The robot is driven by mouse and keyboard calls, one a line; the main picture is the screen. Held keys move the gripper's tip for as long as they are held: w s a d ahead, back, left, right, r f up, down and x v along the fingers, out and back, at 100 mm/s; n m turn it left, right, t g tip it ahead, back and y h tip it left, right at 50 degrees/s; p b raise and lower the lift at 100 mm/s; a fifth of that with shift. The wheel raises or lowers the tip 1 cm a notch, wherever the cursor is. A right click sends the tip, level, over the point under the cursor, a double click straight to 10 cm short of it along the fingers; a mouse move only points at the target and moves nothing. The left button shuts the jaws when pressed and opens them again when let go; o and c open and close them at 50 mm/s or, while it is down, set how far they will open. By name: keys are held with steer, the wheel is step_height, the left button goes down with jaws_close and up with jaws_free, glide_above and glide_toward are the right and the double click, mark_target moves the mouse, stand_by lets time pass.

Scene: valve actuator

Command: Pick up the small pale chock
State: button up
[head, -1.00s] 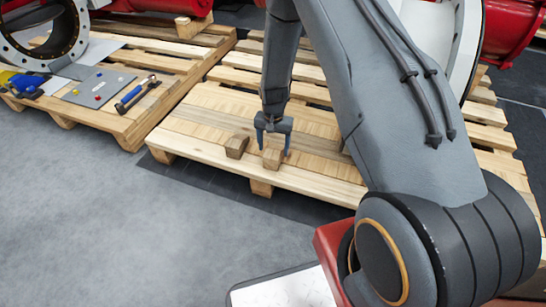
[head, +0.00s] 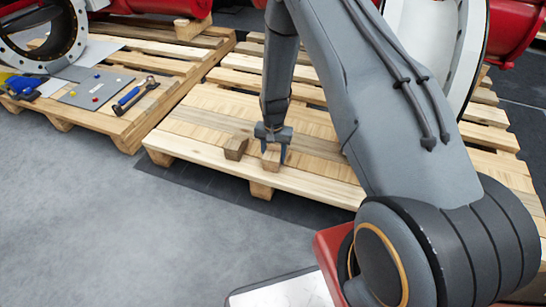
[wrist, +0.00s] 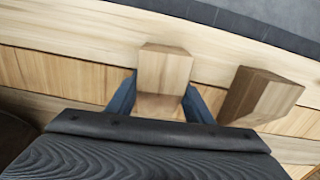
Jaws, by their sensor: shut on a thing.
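The small pale chock (head: 271,158) is a light wooden block near the front edge of the right pallet (head: 300,182). In the wrist view the pale chock (wrist: 164,72) sits between the two blue fingers. My gripper (head: 273,153) is shut on it from above; its wrist-view fingertips (wrist: 160,95) lie on either side of the block. I cannot tell whether the chock still touches the boards. The fingers and gripper body hide part of it.
A second, browner wooden block (head: 236,147) stands close to the left of the held chock; in the wrist view the browner block (wrist: 262,97) is at the right. A hammer (head: 134,95) and a grey plate (head: 97,87) lie on the left pallet.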

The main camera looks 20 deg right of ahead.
mark_target(274, 151)
step_height(274, 151, up, 10)
steer(key=p, duration=0.3)
steer(key=shift+r+p, duration=0.2)
steer(key=shift+p, duration=0.1)
steer(key=s+r+n, duration=0.6)
steer(key=s+r, duration=1.3)
steer(key=r+p, duration=0.6)
steer(key=p, duration=0.4)
steer(key=s+r+p, duration=0.1)
steer(key=r+p, duration=0.6)
steer(key=p, duration=0.4)
steer(key=s+r+p, duration=0.1)
steer(key=r+p, duration=0.6)
steer(key=p, duration=0.3)
steer(key=shift+s+d, duration=0.1)
